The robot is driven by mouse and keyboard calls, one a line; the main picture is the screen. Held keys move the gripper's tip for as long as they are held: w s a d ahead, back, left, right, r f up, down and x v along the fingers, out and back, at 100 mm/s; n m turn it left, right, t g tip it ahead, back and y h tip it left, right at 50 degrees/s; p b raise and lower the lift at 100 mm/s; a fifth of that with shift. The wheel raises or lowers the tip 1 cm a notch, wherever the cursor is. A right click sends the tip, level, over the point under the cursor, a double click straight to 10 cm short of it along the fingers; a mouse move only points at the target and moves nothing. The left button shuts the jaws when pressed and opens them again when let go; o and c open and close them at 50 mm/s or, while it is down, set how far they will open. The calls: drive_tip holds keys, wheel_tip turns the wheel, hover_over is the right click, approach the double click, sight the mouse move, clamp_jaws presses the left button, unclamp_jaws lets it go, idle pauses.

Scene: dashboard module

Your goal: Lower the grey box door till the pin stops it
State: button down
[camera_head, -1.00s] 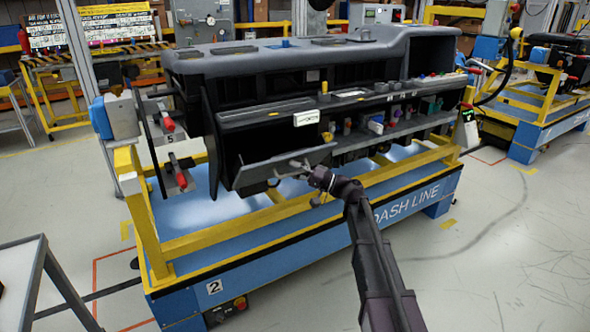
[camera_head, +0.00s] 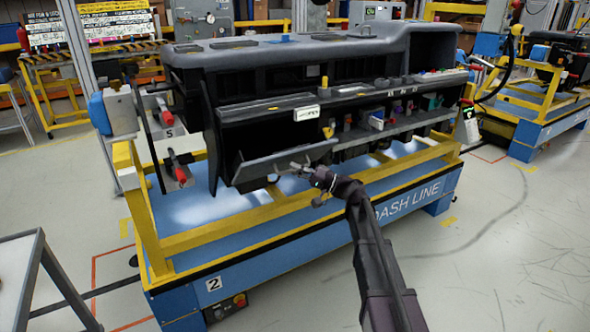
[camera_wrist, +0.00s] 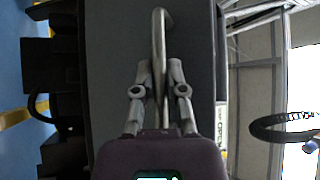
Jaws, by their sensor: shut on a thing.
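The grey box door (camera_head: 265,166) hangs partly open on the front of the dashboard module, its upper edge tilted out from the dark box opening (camera_head: 260,138). My gripper (camera_head: 296,168) is at the door's outer side, near its right half. In the wrist view, my gripper (camera_wrist: 160,80) is shut on the door's metal bar handle (camera_wrist: 159,35), with one finger on each side of it. The dark door panel (camera_wrist: 110,60) fills the middle of that view. I cannot make out the stop pin for certain; a small yellow part (camera_head: 328,131) shows at the opening's right side.
The dashboard module (camera_head: 300,55) sits on a blue and yellow stand (camera_head: 300,235). A yellow rail (camera_head: 240,222) runs below the door. An open shelf with several small coloured parts (camera_head: 376,122) lies right of the door. A grey table (camera_head: 30,265) stands at lower left.

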drive_tip(key=shift+s+f, duration=0.15)
drive_tip(key=shift+s, duration=0.1)
drive_tip(key=c, duration=0.7)
unclamp_jaws()
drive_tip(key=shift+w, duration=0.1)
drive_tip(key=shift+w, duration=0.15)
